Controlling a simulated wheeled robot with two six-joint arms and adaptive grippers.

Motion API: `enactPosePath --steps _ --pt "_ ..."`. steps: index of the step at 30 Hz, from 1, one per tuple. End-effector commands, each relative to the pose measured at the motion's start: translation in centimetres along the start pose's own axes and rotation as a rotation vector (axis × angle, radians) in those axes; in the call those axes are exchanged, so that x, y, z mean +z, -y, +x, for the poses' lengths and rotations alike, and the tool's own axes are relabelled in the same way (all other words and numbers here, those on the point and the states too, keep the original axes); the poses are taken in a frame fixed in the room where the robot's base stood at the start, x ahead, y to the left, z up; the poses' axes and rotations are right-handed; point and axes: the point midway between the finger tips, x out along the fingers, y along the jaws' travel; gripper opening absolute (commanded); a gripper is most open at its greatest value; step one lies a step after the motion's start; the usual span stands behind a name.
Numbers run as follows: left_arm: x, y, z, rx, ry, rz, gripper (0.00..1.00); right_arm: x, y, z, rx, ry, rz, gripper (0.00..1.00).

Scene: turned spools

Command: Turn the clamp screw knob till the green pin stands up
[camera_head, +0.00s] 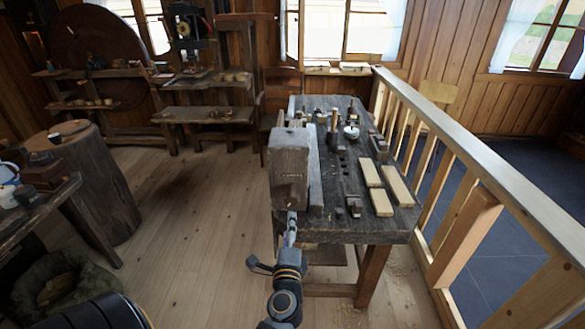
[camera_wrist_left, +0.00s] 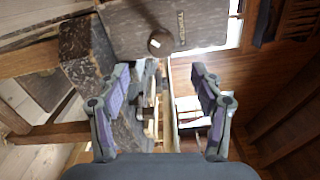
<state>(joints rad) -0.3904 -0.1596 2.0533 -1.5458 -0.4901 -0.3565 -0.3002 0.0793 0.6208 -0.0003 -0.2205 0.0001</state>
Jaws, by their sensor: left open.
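A workbench (camera_head: 342,190) carries a large wooden vise block (camera_head: 291,165) at its left side. In the left wrist view a wooden block (camera_wrist_left: 190,22) crosses the top, with a round brown knob (camera_wrist_left: 160,42) on its face. My left gripper (camera_wrist_left: 160,75) is open, with nothing between its fingers. The knob shows just above and between the fingertips, apart from both in the picture. In the head view my left gripper (camera_head: 291,222) is small, just below the vise block's near end. I cannot make out a green pin in either view.
Pale wooden bars (camera_head: 382,203) lie on the right of the bench. Small tools and a white round dish (camera_head: 351,132) stand toward its far end. A wooden railing (camera_head: 480,165) runs along the right.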

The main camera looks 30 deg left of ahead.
Motion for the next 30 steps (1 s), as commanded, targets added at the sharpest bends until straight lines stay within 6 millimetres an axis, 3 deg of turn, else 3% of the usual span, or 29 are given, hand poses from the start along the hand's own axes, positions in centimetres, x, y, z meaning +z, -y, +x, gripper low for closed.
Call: enactPosePath --steps 1,6,9,12,16,22,30 --pt "-0.1 -0.9 0.2 -0.003 0.004 -0.176 0.66 0.2 0.1 1.8 0.000 0.000 0.000 0.40" --pt "-0.1 -1.1 0.8 -0.008 0.007 -0.976 0.66 0.5 0.4 5.0 0.000 0.000 0.000 0.40" --pt "-0.2 -0.9 0.9 -0.006 0.000 -1.371 0.66 0.6 0.5 6.3 0.000 0.000 0.000 0.40" --pt "-0.2 -0.6 1.0 -0.003 -0.006 -1.640 0.66 0.7 0.6 7.0 0.000 0.000 0.000 0.40" --pt "-0.1 -0.2 1.0 0.000 -0.009 -1.793 0.66 0.7 0.6 7.1 0.000 0.000 0.000 0.40" --pt "-0.2 0.1 1.6 0.002 -0.012 -1.802 0.66 0.7 0.5 6.7 0.000 0.000 0.000 0.40" --pt "-0.1 0.5 6.8 -0.002 -0.013 -1.795 0.66 0.5 0.4 5.0 0.000 0.000 0.000 0.40"
